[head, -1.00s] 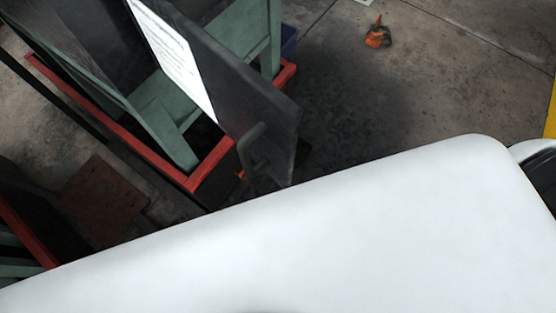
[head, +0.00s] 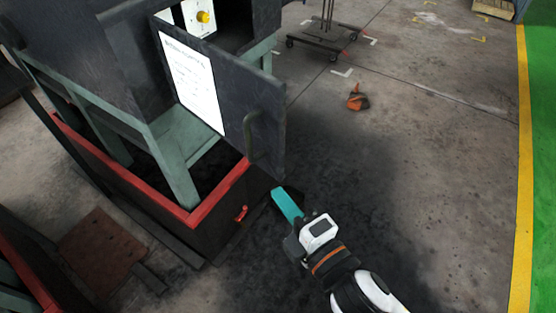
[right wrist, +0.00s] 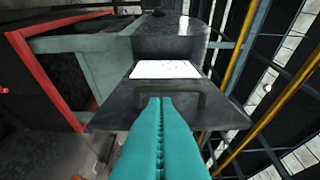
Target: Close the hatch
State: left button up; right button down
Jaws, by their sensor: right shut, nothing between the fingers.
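A yellow knob shows inside the opening. My right gripper (head: 277,194) is shut and empty, its teal fingers just below the hatch's lower free corner. In the right wrist view the teal fingers (right wrist: 160,102) point toward the hatch panel (right wrist: 118,106) and its handle (right wrist: 196,92). I cannot tell if they touch it. My left gripper is not in view.
The housing stands on a green frame (head: 172,165) inside a red-edged dark base (head: 200,210). An orange object (head: 358,98) lies on the floor to the right. A wheeled cart (head: 325,40) stands at the back. Floor right of the hatch is mostly clear.

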aim_at(270, 153)
jog(key=p+x, duration=0.1)
jog(key=x, duration=0.2)
jog(key=p+x, duration=0.1)
jog(key=x, duration=0.2)
jog(key=p+x, duration=0.1)
jog(key=x, duration=0.3)
jog(key=shift+a+r, duration=0.1)
jog(key=shift+r, duration=0.25)
jog(key=shift+w+d+f+p, duration=0.1)
jog(key=shift+w+d+p, duration=0.45)
jog(key=shift+d, duration=0.25)
jog(key=shift+w+d+f+p, duration=0.1)
jog(key=shift+w+d+p, duration=0.2)
jog(key=shift+w+d, duration=0.45)
jog(key=shift+s, duration=0.1)
